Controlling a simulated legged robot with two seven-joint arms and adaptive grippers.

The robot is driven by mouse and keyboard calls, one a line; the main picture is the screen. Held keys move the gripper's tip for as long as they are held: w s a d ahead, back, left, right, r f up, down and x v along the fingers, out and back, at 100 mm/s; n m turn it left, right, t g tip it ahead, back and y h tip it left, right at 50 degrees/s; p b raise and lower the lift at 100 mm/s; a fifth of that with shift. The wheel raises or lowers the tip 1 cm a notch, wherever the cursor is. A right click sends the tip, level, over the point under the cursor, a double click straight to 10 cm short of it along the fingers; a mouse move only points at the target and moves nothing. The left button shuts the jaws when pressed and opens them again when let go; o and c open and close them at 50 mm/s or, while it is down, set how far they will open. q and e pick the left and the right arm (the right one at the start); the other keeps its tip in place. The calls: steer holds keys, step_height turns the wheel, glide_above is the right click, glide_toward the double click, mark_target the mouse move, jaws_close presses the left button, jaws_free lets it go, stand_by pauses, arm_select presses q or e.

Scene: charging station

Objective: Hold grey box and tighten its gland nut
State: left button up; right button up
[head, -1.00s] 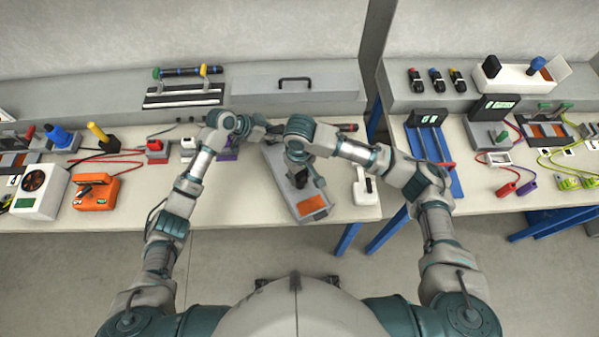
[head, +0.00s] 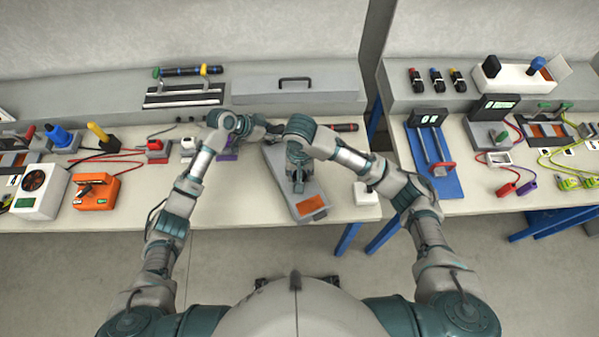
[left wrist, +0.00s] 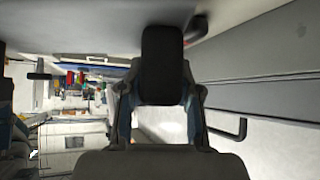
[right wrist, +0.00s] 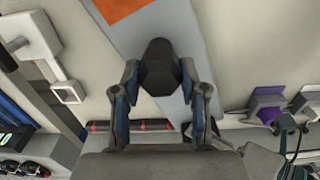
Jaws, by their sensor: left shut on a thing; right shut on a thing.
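The grey box (head: 280,170), long with an orange patch (head: 313,203) at its near end, lies slanted on the bench. My left gripper (head: 268,130) is at its far end, shut; in the left wrist view its fingers meet at a dark block (left wrist: 162,65) beside a grey surface. The exact contact is hidden. My right gripper (head: 298,188) points down over the box near the orange patch, shut. In the right wrist view a black faceted piece, seemingly the gland nut (right wrist: 160,68), sits between its fingers above the box (right wrist: 172,30). The fingers partly hide it.
A white block (head: 367,194) stands right of the box, near the bench edge. A dark screwdriver-like tool (head: 343,127) lies behind. A purple part (head: 228,154) is left of the box. A gap separates this bench from the right one with its blue tray (head: 440,180).

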stand_by(0.3)
steer(key=o, duration=1.1)
steer(key=shift+o, duration=0.2)
steer(key=shift+r, duration=0.1)
step_height(320, 180, up, 12)
